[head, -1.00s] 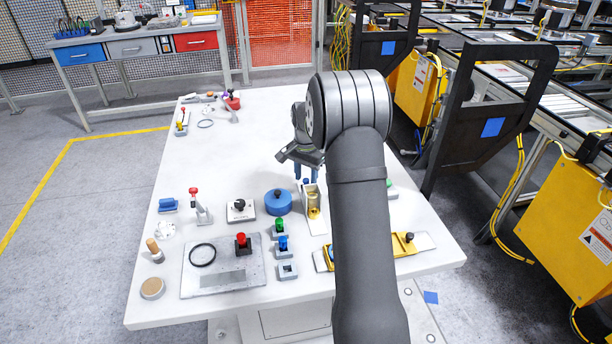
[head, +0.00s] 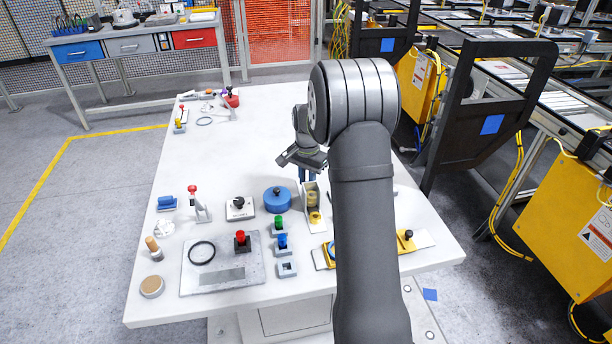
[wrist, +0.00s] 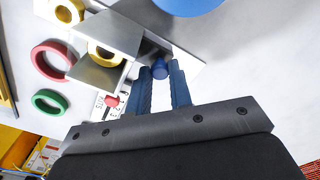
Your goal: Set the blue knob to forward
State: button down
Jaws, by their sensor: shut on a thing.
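In the wrist view, a small blue knob (wrist: 160,69) sits between the tips of my two blue fingers. It is at the edge of a metal-walled holder on a white plate. My gripper (wrist: 161,76) is shut on this knob. In the head view, my gripper (head: 307,175) is low over the table at the back end of the holder (head: 312,198). The knob is hidden there by my fingers and arm. No marking for the knob's setting can be read.
A round blue container (head: 277,200) stands left of my gripper. The table's back middle (head: 265,130) is clear.

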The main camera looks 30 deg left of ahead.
jog(key=shift+s+d, duration=0.15)
jog(key=shift+s, duration=0.05)
jog(key=c, duration=1.3)
grip_release()
jog(key=shift+r, duration=4)
jog(key=shift+f, duration=0.1)
jog(key=shift+f, duration=2.7)
